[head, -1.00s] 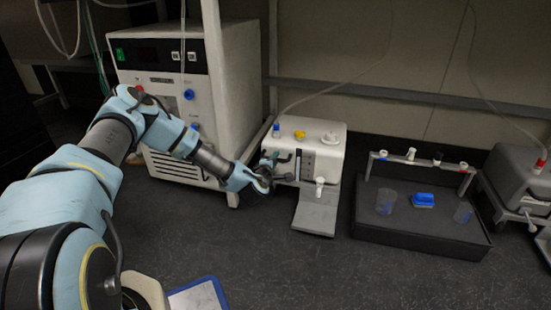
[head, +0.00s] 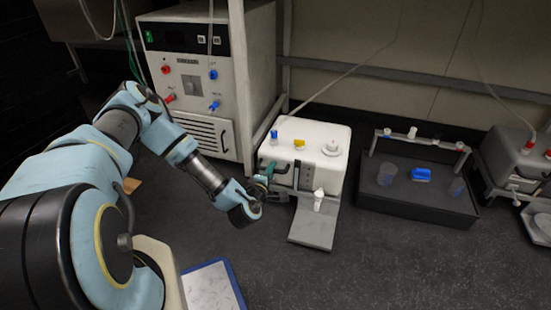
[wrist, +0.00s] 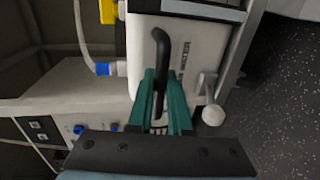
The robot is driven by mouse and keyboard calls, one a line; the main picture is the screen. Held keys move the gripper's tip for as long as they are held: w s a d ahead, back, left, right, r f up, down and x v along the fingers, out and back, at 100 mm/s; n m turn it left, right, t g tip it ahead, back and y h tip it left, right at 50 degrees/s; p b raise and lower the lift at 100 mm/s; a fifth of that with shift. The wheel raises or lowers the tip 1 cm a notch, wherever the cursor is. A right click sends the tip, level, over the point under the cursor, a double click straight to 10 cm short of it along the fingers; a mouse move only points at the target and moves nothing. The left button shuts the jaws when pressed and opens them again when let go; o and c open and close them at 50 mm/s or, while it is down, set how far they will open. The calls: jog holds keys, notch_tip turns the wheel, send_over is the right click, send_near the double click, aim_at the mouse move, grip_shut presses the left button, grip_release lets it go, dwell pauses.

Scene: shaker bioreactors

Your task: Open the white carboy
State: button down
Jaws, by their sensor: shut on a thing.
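The white carboy (head: 318,134), a boxy white body, stands on the dark floor in the middle of the head view. It carries blue (head: 274,134), yellow (head: 299,144) and white (head: 331,147) caps on top and a white tap (head: 318,199) at the front. My gripper (head: 265,178) is at its left front. In the wrist view, the teal fingers (wrist: 157,92) are shut around the lower part of a black curved handle (wrist: 162,48) on the carboy's face (wrist: 143,42).
A tall white instrument cabinet (head: 190,83) stands close behind and left. A grey plate (head: 314,227) lies in front of the carboy. A black tray (head: 415,203) with cups is at right, beside a grey carboy (head: 515,158).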

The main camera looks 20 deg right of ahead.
jog(key=shift+s+a, duration=0.5)
jog(key=c, duration=0.8)
grip_release()
jog(key=shift+c, duration=0.2)
jog(key=p+v, duration=0.3)
jog(key=v, duration=0.7)
jog(key=shift+s+a, duration=0.25)
